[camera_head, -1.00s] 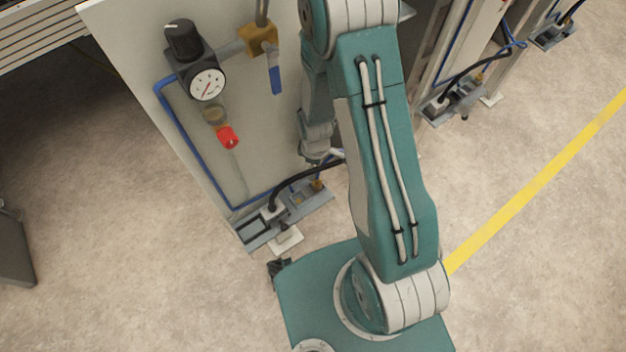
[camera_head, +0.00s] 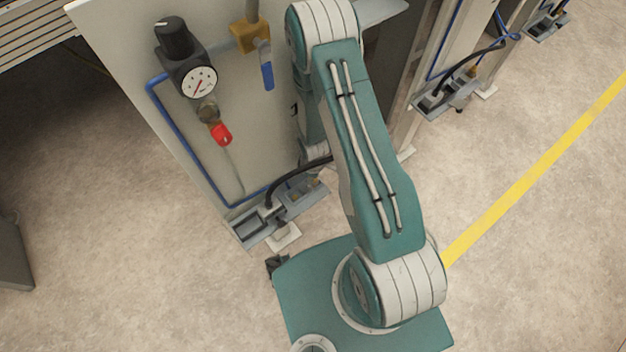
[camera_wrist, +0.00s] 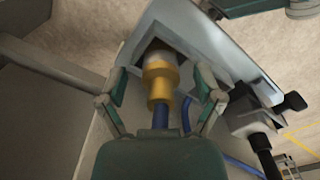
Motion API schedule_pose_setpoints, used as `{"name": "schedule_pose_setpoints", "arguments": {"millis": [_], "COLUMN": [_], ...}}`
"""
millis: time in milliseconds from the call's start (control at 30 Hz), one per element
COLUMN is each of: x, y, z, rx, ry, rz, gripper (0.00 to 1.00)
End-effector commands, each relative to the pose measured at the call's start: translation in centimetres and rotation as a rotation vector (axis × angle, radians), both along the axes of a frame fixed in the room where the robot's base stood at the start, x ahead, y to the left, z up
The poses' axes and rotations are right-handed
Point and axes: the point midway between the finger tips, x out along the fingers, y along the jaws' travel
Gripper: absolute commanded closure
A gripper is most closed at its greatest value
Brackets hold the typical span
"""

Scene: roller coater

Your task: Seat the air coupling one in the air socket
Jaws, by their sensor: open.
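The air coupling (camera_wrist: 160,82) is a brass-coloured, stepped cylinder with a blue hose (camera_wrist: 160,117) at its near end. In the wrist view its far end is at a dark opening in a grey metal bracket (camera_wrist: 188,22), which looks like the air socket. I cannot tell how deep it sits. My gripper (camera_wrist: 162,88) is open, with one finger on each side of the coupling and gaps between them. In the head view my arm hides the gripper and coupling; the grey bracket (camera_head: 246,229) shows at the panel's foot.
A black plug (camera_wrist: 262,122) with a black cable sits on the bracket right of my gripper. The panel (camera_head: 120,60) carries a gauge (camera_head: 199,81), a red knob (camera_head: 221,134) and a blue-handled valve (camera_head: 267,75). A similar bracket (camera_head: 445,98) stands farther right.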

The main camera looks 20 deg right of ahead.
Motion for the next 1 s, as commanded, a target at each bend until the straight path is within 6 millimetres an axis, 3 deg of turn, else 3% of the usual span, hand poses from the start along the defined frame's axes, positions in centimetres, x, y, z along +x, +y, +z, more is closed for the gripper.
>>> {"name": "schedule_pose_setpoints", "arguments": {"millis": [167, 233, 367, 400, 767, 1000], "x": [0.0, 0.0, 0.0, 0.0, 0.0, -0.5], "y": [0.0, 0.0, 0.0, 0.0, 0.0, 0.3], "z": [0.0, 0.0, 0.0, 0.0, 0.1, 1.1], "rx": [0.0, 0.0, 0.0, 0.0, 0.0, 0.0], "ry": [0.0, 0.0, 0.0, 0.0, 0.0, 0.0], "rz": [0.001, 0.001, 0.001, 0.001, 0.001, 0.001], "gripper": [0.15, 0.38, 0.96, 1.0, 1.0, 1.0]}}
